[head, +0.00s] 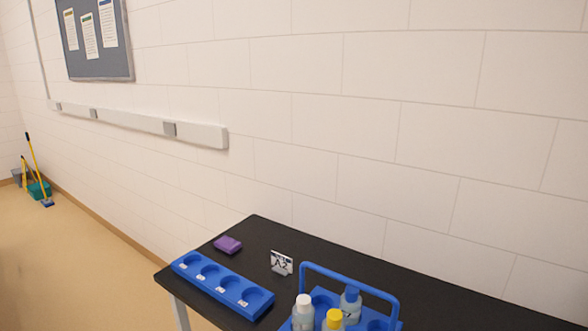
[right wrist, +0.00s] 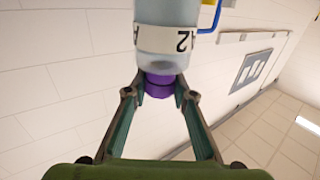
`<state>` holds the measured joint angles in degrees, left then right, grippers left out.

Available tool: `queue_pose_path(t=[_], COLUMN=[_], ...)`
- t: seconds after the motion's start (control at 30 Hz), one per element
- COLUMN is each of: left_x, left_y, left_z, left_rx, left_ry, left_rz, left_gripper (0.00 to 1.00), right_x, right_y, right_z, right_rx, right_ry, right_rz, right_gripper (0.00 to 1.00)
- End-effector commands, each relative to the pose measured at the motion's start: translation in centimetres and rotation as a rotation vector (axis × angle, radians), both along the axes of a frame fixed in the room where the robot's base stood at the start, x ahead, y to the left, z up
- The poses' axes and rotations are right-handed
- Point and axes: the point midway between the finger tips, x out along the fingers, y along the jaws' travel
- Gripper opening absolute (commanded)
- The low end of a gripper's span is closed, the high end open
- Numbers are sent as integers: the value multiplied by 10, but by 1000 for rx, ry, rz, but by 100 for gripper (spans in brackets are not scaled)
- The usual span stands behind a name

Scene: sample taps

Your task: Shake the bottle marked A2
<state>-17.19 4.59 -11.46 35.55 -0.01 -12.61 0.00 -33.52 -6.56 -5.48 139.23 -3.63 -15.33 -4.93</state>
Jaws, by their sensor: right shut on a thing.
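In the right wrist view, my right gripper (right wrist: 160,90) is shut on a bottle (right wrist: 165,45) by its purple cap (right wrist: 160,85). The bottle is pale and translucent. Its white label band shows a "2" and part of an "A"; the far end of the bottle is cut off by the frame's top edge. In the head view, a small card (head: 281,263) that seems to read "A2" stands on the black table (head: 330,262). Neither gripper shows in the head view, and my left gripper is not in view.
A blue carrier (head: 350,278) with a handle holds bottles with white (head: 304,299), yellow (head: 334,316) and blue (head: 351,291) caps. A blue rack (head: 222,286) with several empty round wells lies left of it. A purple block (head: 228,244) lies behind the rack. A wall is behind the table.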

Motion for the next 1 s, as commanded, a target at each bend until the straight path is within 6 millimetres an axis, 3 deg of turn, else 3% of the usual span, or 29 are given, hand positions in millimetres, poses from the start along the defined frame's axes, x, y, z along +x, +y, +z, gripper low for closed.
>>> queue_pose_path(t=[0.03, 0.1, 0.17, 0.23, 0.3, 0.37, 0.43, 0.53, 0.6, 0.67, 0.73, 0.8, 1.0], left_x=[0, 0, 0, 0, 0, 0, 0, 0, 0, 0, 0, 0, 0], left_y=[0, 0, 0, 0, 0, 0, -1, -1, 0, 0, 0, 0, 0], left_z=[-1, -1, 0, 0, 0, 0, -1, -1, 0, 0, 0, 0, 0], left_rx=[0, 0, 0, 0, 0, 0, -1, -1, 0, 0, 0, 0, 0], left_ry=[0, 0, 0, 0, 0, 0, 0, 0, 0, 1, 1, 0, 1], left_rz=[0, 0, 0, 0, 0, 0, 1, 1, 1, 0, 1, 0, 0], left_gripper=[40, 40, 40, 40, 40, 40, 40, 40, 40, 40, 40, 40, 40], right_x=[0, -1, 0, 0, 0, 0, 0, -1, 0, 0, 0, 0, 0], right_y=[1, 1, 0, 0, 0, 0, 0, 1, 0, 0, 0, 0, 0], right_z=[-28, -66, -77, -62, -22, -2, -7, -62, -77, -67, -28, -2, -4], right_rx=[-3, -4, -2, 0, 1, 1, -1, -4, -2, -1, 1, 1, -1], right_ry=[22, 24, 14, 1, -9, -4, 11, 26, 14, 4, -8, -4, 9], right_rz=[2, 3, 2, 1, 0, 0, 1, 3, 2, 1, 0, 0, 1], right_gripper=[0, 0, 0, 0, 0, 0, 0, 0, 0, 0, 0, 0, 0])
